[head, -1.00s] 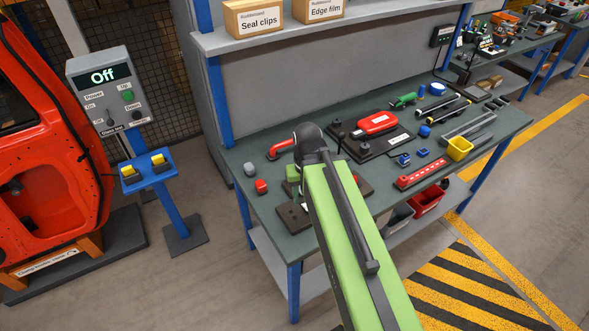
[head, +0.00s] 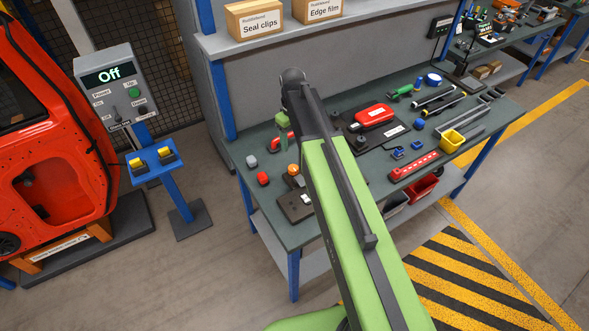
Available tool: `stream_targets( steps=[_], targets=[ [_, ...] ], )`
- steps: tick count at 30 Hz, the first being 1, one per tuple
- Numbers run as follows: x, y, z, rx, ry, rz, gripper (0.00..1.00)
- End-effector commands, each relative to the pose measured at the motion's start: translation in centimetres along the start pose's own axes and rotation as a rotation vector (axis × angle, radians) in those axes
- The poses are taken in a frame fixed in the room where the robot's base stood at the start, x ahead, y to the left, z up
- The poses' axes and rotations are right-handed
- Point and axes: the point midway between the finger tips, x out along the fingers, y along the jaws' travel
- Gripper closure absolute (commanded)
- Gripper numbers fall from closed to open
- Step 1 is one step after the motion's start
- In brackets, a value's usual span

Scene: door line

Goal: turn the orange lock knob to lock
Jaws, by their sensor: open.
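The orange lock knob (head: 293,169) stands on a dark plate (head: 295,209) near the front left of the workbench. My arm partly covers the assembly to its right, and the knob's turned position is too small to tell. My gripper (head: 284,131) hangs below the green wrist at the arm's far end, above the bench and behind the knob in the picture. It is open, apart from the knob, and its small fingers are hard to make out.
A grey cap (head: 251,160) and a red cap (head: 263,178) lie left of the knob. A red handle (head: 275,147) lies near my gripper. A red tool (head: 376,115) lies on a dark board to the right. A control box (head: 110,90) reads "Off".

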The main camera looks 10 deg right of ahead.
Motion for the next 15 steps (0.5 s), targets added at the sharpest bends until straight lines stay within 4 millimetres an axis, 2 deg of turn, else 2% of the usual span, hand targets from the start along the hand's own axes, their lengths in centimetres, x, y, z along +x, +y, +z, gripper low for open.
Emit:
stream_targets(
  steps=[1, 15],
  targets=[
    [2.1, 0.0, 0.0, 0.001, 0.000, 0.000, 0.41],
    [11.9, 0.1, 0.1, 0.002, 0.000, 0.000, 0.41]
  ],
)
